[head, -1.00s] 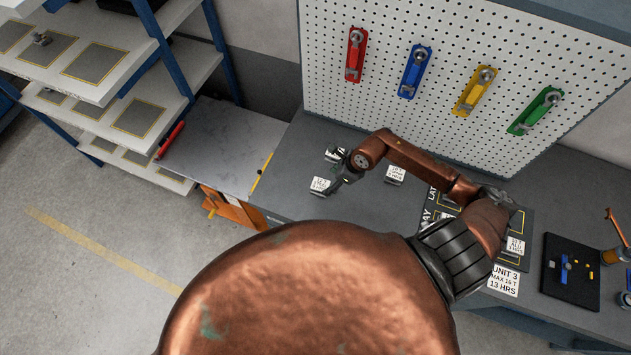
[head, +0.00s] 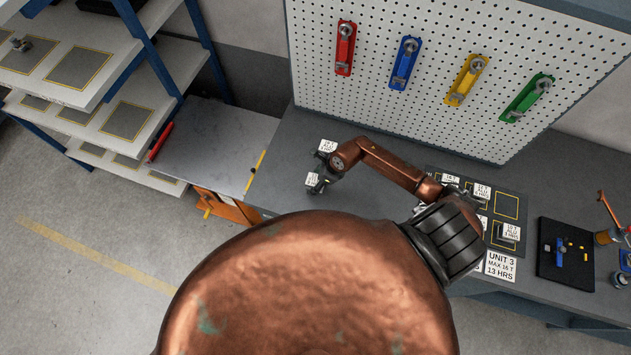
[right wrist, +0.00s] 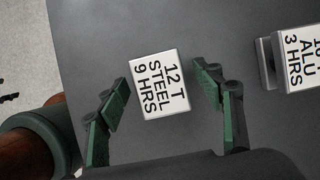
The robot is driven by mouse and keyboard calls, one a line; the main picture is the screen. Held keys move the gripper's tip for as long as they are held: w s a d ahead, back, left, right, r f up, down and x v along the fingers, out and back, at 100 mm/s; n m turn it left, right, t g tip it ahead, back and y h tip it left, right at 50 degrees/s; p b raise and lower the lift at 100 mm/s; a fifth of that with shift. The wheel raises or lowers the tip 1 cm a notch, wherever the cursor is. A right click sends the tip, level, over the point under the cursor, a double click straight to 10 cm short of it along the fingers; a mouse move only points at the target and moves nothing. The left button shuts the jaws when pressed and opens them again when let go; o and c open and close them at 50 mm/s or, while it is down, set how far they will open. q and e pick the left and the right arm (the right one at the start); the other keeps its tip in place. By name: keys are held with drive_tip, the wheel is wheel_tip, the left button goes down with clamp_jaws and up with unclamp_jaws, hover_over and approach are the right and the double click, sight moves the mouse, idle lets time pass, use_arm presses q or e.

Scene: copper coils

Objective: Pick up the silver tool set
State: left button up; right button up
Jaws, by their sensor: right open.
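My right gripper (head: 320,184) is low over the left part of the grey bench. In the right wrist view its green fingers (right wrist: 160,95) are open, one on each side of a white-topped block (right wrist: 159,83) reading "12 T STEEL 9 HRS". I see a gap between the fingers and the block. This appears to be the front labelled block (head: 312,179) in the head view. A second block with silver metal sides (right wrist: 290,60), reading "ALU 3 HRS", lies to the right in the wrist view. No label names a silver tool set. My left gripper is out of view.
A dark mat (head: 508,206) with yellow outlines and several labelled blocks is right of my arm. A black tray (head: 566,266) lies farther right. Coloured tools, including a red one (head: 345,48), hang on the pegboard (head: 430,20). Shelves (head: 100,85) stand left.

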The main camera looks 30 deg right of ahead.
drive_tip(key=c, duration=1.6)
clamp_jaws()
drive_tip(key=shift+w+r, duration=0.1)
